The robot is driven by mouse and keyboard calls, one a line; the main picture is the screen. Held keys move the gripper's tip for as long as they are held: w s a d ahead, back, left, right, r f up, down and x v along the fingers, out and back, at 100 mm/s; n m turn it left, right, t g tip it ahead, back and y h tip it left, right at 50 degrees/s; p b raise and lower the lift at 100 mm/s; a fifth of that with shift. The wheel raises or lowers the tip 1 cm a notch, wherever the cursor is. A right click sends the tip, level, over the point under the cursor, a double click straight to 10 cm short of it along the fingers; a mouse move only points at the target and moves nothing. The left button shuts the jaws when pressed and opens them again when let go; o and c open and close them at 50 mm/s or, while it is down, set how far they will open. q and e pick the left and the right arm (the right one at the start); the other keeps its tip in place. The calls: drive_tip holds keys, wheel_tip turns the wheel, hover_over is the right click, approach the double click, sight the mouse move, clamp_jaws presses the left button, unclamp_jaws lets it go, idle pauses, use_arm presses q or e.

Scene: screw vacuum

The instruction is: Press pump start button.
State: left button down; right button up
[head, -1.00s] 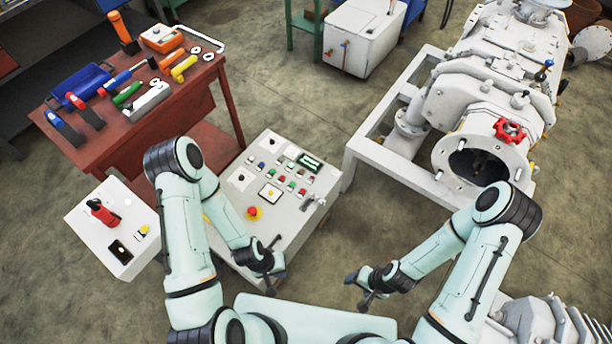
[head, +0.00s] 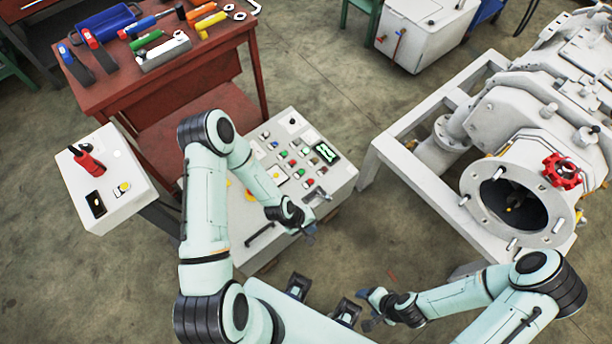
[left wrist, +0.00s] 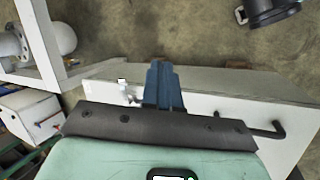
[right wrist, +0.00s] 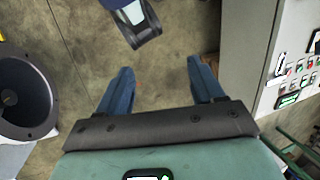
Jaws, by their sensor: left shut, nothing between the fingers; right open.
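The grey control console (head: 322,202) stands in the middle of the head view, its top carrying several small green, red and white buttons (head: 291,164) and a green-lit display (head: 326,153). Which button is the pump start is not legible. My left arm covers the console's left part. My left gripper (head: 311,237) is shut and empty at the console's front right edge, near a grey lever. In the left wrist view its closed blue fingers (left wrist: 160,85) are over the console's edge. My right gripper (head: 370,310) is open and empty over the floor; its spread fingers show in the right wrist view (right wrist: 161,82).
A white box (head: 118,205) with a red handle stands left of the console. A red tool table (head: 150,90) is behind it. The white pump machine (head: 480,215) with a red valve wheel (head: 562,171) is at right. Open floor lies between console and machine.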

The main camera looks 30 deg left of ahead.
use_arm(q)
drive_tip(key=w+a+f+n+t+b, duration=0.1)
drive_tip(key=w+a+f+n+b, duration=0.1)
drive_tip(key=w+f, duration=0.1)
drive_tip(key=r+n+t+y+b, duration=0.15)
drive_tip(key=n+t+b, duration=0.35)
drive_tip(key=n+b, duration=0.6)
hover_over(300, 173)
drive_tip(key=shift+f, duration=0.1)
use_arm(e)
wheel_tip(300, 173, down, 14)
drive_tip(key=shift+w+d+f+t, duration=0.2)
drive_tip(key=shift+w+d+t, duration=0.1)
drive_tip(key=shift+d+t, duration=0.1)
use_arm(q)
drive_tip(key=shift+f, duration=0.1)
wheel_tip(300, 173, down, 7)
drive_tip(key=b, duration=0.5)
drive_tip(key=shift+f, duration=0.2)
drive_tip(key=shift+f+b, duration=0.3)
drive_tip(key=shift+f, duration=0.35)
use_arm(e)
drive_tip(key=w+d+f+m+t+h, duration=0.1)
drive_tip(key=w+d+f+t, duration=0.1)
drive_tip(key=w+d+f, duration=0.2)
drive_tip(key=shift+w+d+f+t+h, duration=0.2)
drive_tip(key=shift+w+f+t+h, duration=0.15)
drive_tip(key=shift+w+f, duration=1.5)
